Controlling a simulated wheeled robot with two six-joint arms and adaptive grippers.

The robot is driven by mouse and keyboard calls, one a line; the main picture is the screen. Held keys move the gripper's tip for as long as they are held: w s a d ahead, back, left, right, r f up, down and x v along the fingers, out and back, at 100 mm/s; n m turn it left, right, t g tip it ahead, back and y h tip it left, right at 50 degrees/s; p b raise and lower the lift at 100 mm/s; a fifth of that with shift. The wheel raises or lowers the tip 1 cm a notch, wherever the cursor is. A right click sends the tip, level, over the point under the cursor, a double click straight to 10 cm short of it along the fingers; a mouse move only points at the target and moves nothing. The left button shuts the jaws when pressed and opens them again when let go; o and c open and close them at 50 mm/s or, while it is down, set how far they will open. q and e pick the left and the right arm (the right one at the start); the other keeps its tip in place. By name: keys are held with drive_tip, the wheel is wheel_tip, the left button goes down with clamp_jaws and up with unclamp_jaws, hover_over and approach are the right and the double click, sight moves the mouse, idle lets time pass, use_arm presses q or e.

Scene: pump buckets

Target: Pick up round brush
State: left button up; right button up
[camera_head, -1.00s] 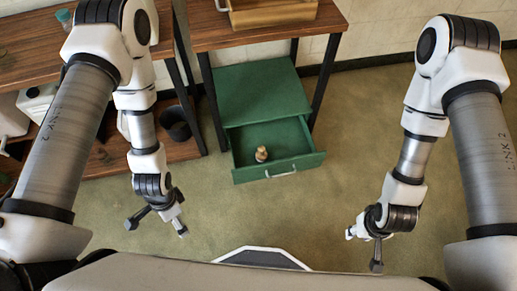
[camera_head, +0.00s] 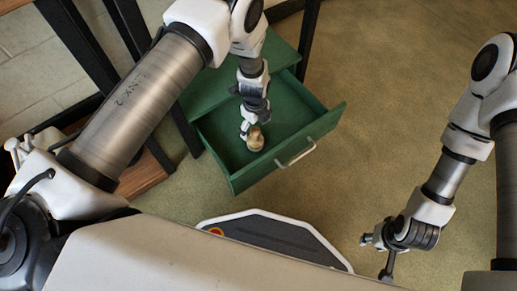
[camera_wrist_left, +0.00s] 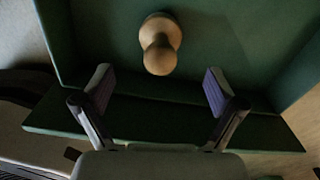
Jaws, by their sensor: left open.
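The round brush (camera_head: 256,140) stands in the open green drawer, a small tan, knobbed thing. In the left wrist view the brush (camera_wrist_left: 160,42) is ahead of the fingertips, midway between them in width. My left gripper (camera_wrist_left: 159,90) is open and empty, its two fingers spread wide apart. In the head view my left gripper (camera_head: 247,130) reaches down into the drawer, right beside the brush. My right gripper (camera_head: 370,241) hangs over the floor at the right, far from the drawer; its fingers are too small to judge.
The green drawer (camera_head: 235,180) is pulled out from its green cabinet (camera_head: 200,98), with walls around the brush and a metal handle (camera_head: 296,153) in front. Black table legs (camera_head: 184,130) stand left of it. The floor (camera_head: 390,110) to the right is clear.

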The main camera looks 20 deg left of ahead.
sight(255, 139)
use_arm(q)
drive_tip(key=shift+d+f, duration=0.15)
drive_tip(key=shift+f, duration=0.7)
drive_tip(key=f+b, duration=0.7)
drive_tip(key=shift+a+f, duration=0.2)
drive_tip(key=shift+f, duration=0.1)
drive_tip(key=shift+r, duration=0.2)
use_arm(e)
wheel_tip(255, 139, down, 8)
drive_tip(key=shift+w, duration=0.15)
use_arm(q)
drive_tip(key=c, duration=1.2)
use_arm(e)
drive_tip(key=shift+d, duration=0.1)
